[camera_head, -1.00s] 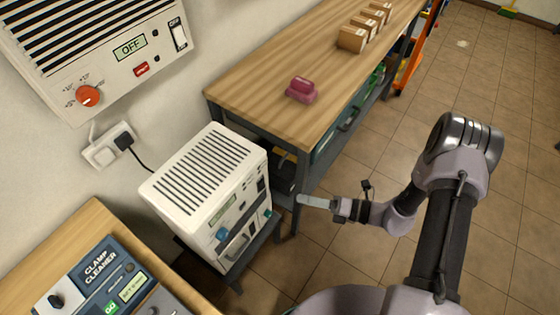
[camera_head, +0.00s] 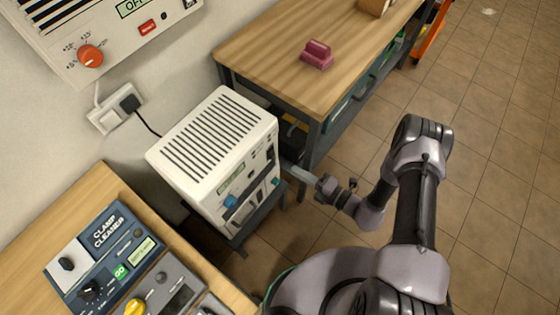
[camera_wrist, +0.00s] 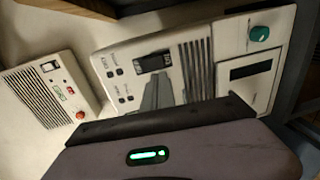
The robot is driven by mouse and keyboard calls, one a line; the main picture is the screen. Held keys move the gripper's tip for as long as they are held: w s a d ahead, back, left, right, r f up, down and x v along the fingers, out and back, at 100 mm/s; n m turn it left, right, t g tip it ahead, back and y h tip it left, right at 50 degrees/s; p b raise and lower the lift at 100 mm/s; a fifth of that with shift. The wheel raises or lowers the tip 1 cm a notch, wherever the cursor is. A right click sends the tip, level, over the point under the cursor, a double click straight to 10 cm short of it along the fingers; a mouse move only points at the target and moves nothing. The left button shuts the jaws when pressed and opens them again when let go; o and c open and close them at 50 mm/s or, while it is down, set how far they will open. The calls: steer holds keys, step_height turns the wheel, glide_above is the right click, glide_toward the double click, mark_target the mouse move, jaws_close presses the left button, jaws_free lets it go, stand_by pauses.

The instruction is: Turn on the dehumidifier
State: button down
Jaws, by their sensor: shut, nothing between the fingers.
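A white vented box (camera_head: 212,140) stands on a low dark stand, and I take it to be the dehumidifier, though no label is legible. Its front holds a small display, dark switches, a blue knob (camera_head: 230,202) and a teal knob (camera_head: 276,182). My gripper (camera_head: 288,168) is shut and empty, its tip close to the right part of that front. In the wrist view, the grey fingers (camera_wrist: 165,88) are in front of the panel (camera_wrist: 120,58), just below a dark rocker switch (camera_wrist: 153,61). I cannot tell whether they touch.
A white wall unit (camera_head: 115,45) with an orange-red knob and a display reading OFF hangs at upper left. A clamp cleaner (camera_head: 105,255) lies on the left bench. A wooden workbench (camera_head: 285,55) with a pink object (camera_head: 317,54) stands behind. Tiled floor is free at right.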

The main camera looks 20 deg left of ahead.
steer(key=b+x, duration=0.2)
steer(key=x, duration=0.6)
steer(key=shift+w+a, duration=0.1)
steer(key=shift+a, duration=0.05)
steer(key=p, duration=0.1)
glide_toward(273, 156)
steer(key=s+d+f, duration=0.2)
steer(key=s+d, duration=0.1)
steer(key=d, duration=0.3)
steer(key=shift+f, duration=0.3)
